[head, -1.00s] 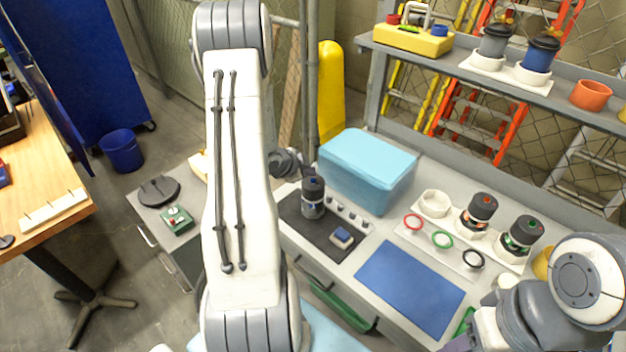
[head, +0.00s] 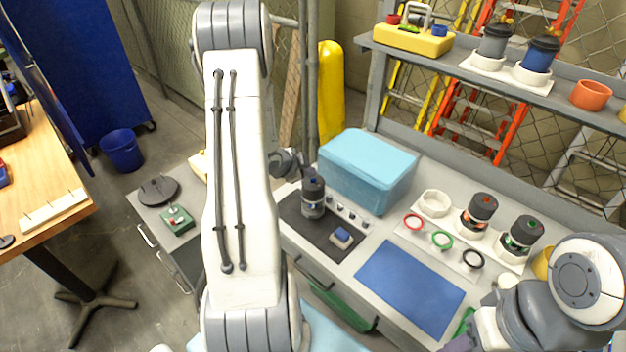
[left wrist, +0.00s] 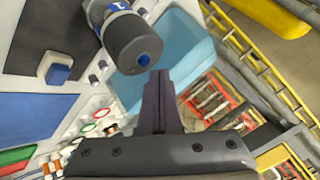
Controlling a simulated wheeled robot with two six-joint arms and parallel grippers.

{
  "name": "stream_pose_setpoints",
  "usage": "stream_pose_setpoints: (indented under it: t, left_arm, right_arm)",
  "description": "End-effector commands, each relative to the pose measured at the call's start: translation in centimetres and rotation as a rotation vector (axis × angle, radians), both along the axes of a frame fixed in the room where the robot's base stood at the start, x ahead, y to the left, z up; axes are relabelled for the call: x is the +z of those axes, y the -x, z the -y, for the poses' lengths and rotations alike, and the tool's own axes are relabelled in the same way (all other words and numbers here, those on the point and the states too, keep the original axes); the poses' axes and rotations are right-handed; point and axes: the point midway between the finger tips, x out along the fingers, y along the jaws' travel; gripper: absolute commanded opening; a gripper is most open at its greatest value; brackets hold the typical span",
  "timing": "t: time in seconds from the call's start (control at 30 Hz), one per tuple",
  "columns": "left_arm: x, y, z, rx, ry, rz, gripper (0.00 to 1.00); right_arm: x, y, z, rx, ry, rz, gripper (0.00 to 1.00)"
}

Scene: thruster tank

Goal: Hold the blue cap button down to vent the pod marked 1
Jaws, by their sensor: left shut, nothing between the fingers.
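The pod marked 1 (head: 313,200) is a dark grey cylinder standing upright on the black mat. In the head view my left gripper (head: 309,172) is just above and behind the pod, partly hidden. My right arm is at the lower right; its fingers are not clear.
A light-blue box (head: 368,165) stands right behind the pod. A small blue-topped block (head: 341,237) and a row of small knobs are near it. Two other pods (head: 478,212) stand to the right beside coloured rings. The blue mat (head: 410,287) is clear.

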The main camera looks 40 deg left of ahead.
Motion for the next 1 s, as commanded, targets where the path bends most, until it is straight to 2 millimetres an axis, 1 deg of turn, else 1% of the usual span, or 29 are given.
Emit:
stream_pose_setpoints:
  t: [0.2, 0.47, 1.0]
  left_arm:
    - [-0.1, 0.0, 0.0, 0.0, 0.0, 0.0, 0.0]
    - [-0.9, 0.0, 0.0, 0.0, 0.0, 0.0, 0.0]
    - [-1.1, 0.0, 0.0, 0.0, 0.0, 0.0, 0.0]
  right_arm:
    - [-0.1, 0.0, 0.0, 0.0, 0.0, 0.0, 0.5]
    - [-0.8, 0.0, 0.0, 0.0, 0.0, 0.0, 0.5]
    - [-1.0, 0.0, 0.0, 0.0, 0.0, 0.0, 0.5]
